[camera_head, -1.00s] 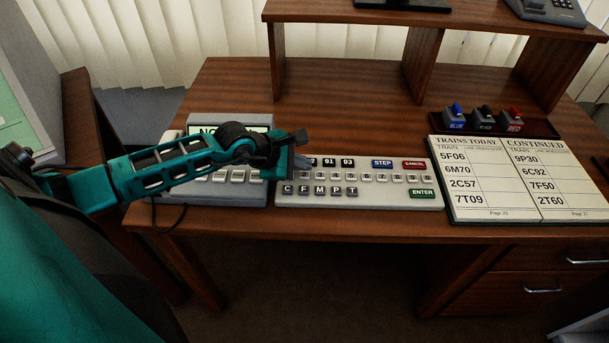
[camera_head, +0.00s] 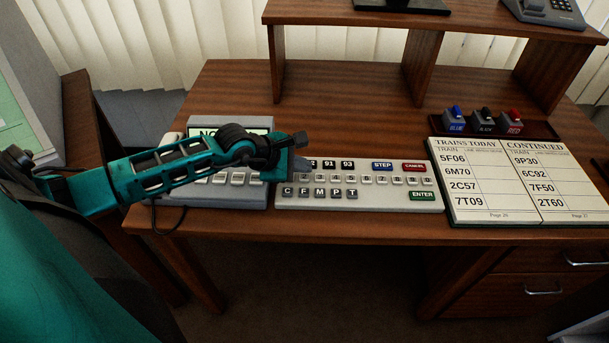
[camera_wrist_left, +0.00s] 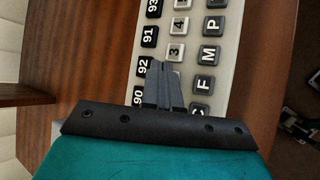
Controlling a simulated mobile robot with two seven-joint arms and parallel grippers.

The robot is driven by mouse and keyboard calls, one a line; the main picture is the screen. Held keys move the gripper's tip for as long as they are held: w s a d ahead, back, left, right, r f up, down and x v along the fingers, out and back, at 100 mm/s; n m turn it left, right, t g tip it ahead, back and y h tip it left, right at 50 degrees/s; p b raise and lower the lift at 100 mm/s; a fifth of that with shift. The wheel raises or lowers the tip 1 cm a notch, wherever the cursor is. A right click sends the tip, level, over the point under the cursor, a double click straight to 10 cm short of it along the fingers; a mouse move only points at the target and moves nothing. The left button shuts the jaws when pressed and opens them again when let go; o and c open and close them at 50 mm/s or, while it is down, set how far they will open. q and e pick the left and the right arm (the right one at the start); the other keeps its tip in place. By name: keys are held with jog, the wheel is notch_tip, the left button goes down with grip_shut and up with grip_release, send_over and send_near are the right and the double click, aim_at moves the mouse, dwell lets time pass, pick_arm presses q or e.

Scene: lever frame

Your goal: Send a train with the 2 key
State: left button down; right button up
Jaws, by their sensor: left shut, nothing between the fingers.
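The pale keypad (camera_head: 390,200) lies on the desk, with rows of white, black and coloured keys. My left gripper (camera_head: 297,166) is over the keypad's left end, its fingers pointing down toward the keys. In the left wrist view the shut, empty fingers (camera_wrist_left: 160,78) overlap the number row, just below the 3 key (camera_wrist_left: 176,52) in the picture. The 2 key's place is mostly covered by the fingertips. I cannot tell whether they touch it. The 4 key (camera_wrist_left: 180,27) is clear of the fingers. My right gripper is not in view.
A grey display unit (camera_head: 230,196) stands left of the keypad, partly behind my left arm. The train list book (camera_head: 495,218) lies to the right. Blue, black and red stamps (camera_head: 484,120) stand behind it. A wooden shelf (camera_head: 345,33) rises at the back.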

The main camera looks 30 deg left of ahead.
aim_at(301, 179)
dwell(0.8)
pick_arm(q)
jog(key=shift+f+b, duration=0.4)
jog(key=shift+f, duration=0.05)
jog(key=shift+f+b, duration=0.35)
dwell(0.5)
jog(key=shift+r, duration=0.1)
jog(key=shift+r+p, duration=0.65)
jog(key=shift+r, duration=0.05)
notch_tip(301, 179, up, 5)
jog(key=p, duration=0.4)
dwell(0.8)
